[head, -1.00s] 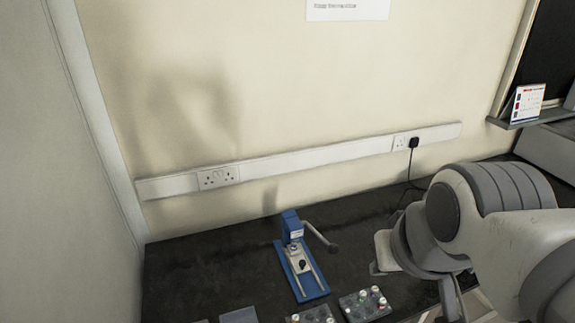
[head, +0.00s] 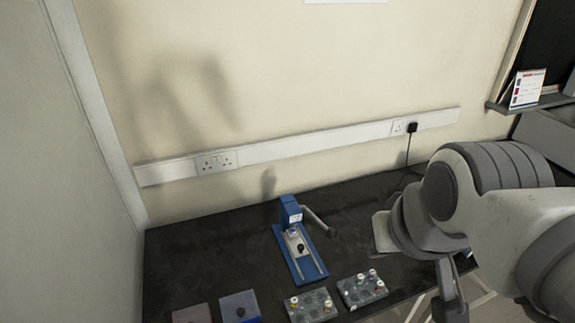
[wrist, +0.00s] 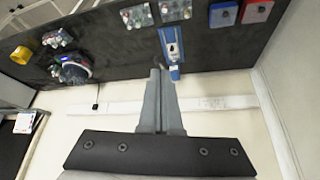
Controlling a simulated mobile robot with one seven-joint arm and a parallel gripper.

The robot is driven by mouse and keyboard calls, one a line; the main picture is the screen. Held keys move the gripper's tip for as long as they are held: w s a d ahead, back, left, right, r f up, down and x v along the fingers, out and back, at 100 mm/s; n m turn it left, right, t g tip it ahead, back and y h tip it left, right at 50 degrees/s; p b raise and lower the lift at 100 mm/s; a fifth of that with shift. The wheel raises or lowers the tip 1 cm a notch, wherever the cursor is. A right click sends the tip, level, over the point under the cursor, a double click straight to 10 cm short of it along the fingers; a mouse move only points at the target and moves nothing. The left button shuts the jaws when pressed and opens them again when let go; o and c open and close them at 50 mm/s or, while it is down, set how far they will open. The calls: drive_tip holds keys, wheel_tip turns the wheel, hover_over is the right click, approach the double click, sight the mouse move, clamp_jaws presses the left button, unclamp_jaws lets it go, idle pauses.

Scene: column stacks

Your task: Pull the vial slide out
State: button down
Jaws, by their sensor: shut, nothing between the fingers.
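A blue press-like device (head: 290,212) stands on the dark bench, with a lever arm out to its right. Its blue base carries two pale rails, and a small light slide with a black knob (head: 301,248) sits on them under the head. Whether a vial is in the slide is too small to tell. The device also shows in the wrist view (wrist: 172,46), just beyond my fingertips. My gripper (wrist: 158,70) is shut and empty, its fingers together, apart from the device as far as I can tell.
Two grey racks with coloured caps (head: 311,305) (head: 362,289) stand in front of the device. A red pad (head: 192,314) and a blue pad with a black knob (head: 240,306) lie front left. A wall with sockets (head: 215,162) is behind. Bench left of the device is clear.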

drive_tip(key=c, duration=1.6)
unclamp_jaws()
drive_tip(key=c, duration=1.3)
unclamp_jaws()
drive_tip(key=shift+f, duration=0.1)
drive_tip(key=o, duration=0.6)
drive_tip(key=shift+y, duration=0.3)
drive_tip(key=w+f+b, duration=0.2)
drive_tip(key=w, duration=0.1)
drive_tip(key=w+f+b, duration=0.1)
drive_tip(key=b, duration=0.1)
drive_tip(key=shift+w+a+f, duration=0.1)
drive_tip(key=shift+w+a, duration=0.15)
drive_tip(key=shift+a, duration=0.15)
drive_tip(key=shift+o, duration=0.2)
drive_tip(key=m+g+h+b, duration=0.1)
drive_tip(key=b, duration=1.3)
hover_over(301, 247)
drive_tip(key=s, duration=0.7)
wheel_tip(301, 247, down, 22)
drive_tip(key=x, duration=0.5)
drive_tip(key=b+x, duration=0.1)
drive_tip(key=x, duration=0.5)
drive_tip(key=b+x, duration=0.1)
drive_tip(key=x, duration=0.5)
drive_tip(key=shift+a+f, duration=0.3)
clamp_jaws()
drive_tip(key=shift+s, duration=0.1)
